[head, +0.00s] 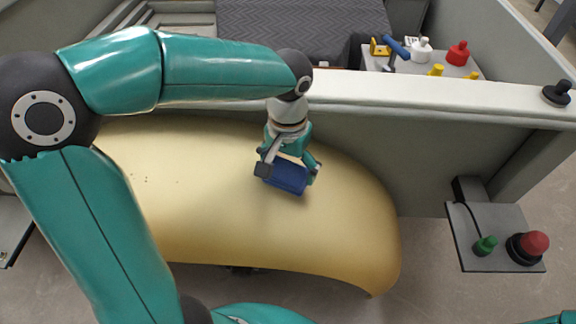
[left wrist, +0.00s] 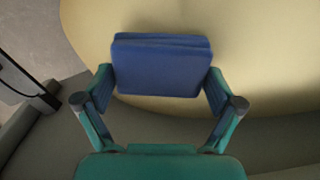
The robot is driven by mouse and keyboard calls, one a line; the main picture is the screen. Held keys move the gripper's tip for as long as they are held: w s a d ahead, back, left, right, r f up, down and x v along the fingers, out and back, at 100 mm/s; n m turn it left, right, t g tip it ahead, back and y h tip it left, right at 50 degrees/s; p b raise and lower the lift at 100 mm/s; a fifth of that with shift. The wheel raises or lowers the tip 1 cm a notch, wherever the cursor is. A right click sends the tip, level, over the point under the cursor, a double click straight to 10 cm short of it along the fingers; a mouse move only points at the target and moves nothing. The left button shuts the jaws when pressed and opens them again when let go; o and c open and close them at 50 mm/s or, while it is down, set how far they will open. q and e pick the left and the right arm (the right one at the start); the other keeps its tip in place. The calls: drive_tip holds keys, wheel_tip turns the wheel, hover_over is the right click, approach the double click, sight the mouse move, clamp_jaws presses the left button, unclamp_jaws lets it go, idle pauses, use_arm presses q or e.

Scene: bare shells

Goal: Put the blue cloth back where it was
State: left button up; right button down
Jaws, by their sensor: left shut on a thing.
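The blue cloth (head: 287,177) is a folded, block-like pad over the curved yellow shell (head: 200,220). My left gripper (head: 288,168) is shut on it, with one finger on each side. In the left wrist view the cloth (left wrist: 162,65) sits between the two fingertips of my left gripper (left wrist: 160,88), with the pale yellow surface behind it. I cannot tell whether the cloth touches the shell. My right gripper is not in view; only a bit of teal arm shows at the bottom right corner.
A grey wall with a pale top ledge (head: 440,92) runs behind the shell. Beyond it a small table (head: 400,68) holds red, white and yellow bottles and a blue-handled tool (head: 396,49). At right, a grey panel (head: 490,220) carries a red button (head: 534,243) and a green knob (head: 485,245).

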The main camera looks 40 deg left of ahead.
sight(289, 168)
use_arm(q)
drive_tip(key=o, duration=0.7)
drive_tip(key=shift+f, duration=0.1)
wheel_tip(289, 168, up, 12)
drive_tip(key=shift+r+p, duration=0.1)
drive_tip(key=shift+p, duration=0.2)
idle(0.4)
